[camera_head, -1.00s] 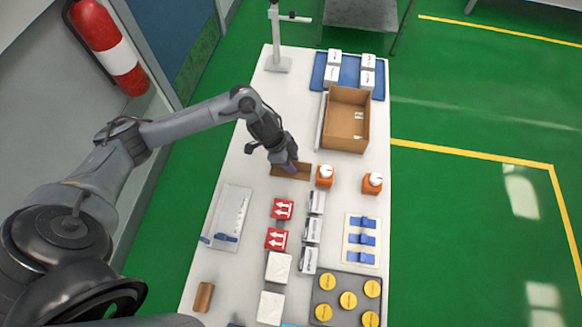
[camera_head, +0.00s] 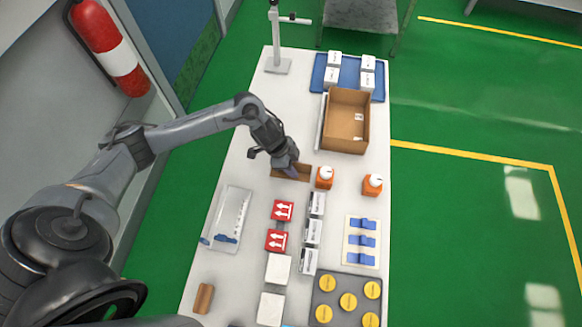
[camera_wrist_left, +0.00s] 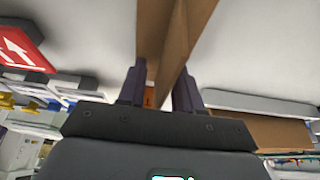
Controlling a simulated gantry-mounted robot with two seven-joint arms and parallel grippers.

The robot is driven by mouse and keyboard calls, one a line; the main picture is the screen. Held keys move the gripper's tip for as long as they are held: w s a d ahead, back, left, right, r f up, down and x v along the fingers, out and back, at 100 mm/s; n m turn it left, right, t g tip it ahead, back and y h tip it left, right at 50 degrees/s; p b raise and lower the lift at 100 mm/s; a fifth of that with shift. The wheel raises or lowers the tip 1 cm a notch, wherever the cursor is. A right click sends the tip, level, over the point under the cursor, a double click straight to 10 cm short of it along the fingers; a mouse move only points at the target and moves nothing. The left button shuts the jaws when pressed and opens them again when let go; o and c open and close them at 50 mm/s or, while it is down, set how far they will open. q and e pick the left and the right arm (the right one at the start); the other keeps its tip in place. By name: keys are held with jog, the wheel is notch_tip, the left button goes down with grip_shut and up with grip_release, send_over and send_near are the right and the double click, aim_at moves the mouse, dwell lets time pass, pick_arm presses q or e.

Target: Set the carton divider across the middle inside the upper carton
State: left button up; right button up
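The brown carton divider (camera_head: 303,174) stands on the white table in front of the upper carton. In the left wrist view the divider (camera_wrist_left: 176,30) runs between my two fingers as a thin cardboard panel. My left gripper (camera_head: 292,172) is down at the divider, with fingers on either side of it. In the left wrist view my left gripper (camera_wrist_left: 161,88) has its fingers apart, with a gap beside the panel. My right gripper is not in view.
Two orange items with white tops (camera_head: 325,178) (camera_head: 372,184) stand right of the divider. A blue tray (camera_head: 319,72) with white boxes lies beyond the carton. Red boxes (camera_head: 282,210) and white boxes (camera_head: 317,203) stand nearer. A grey stand (camera_head: 278,65) is at the far left.

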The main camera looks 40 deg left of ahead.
pick_arm(q)
grip_shut()
dwell(0.5)
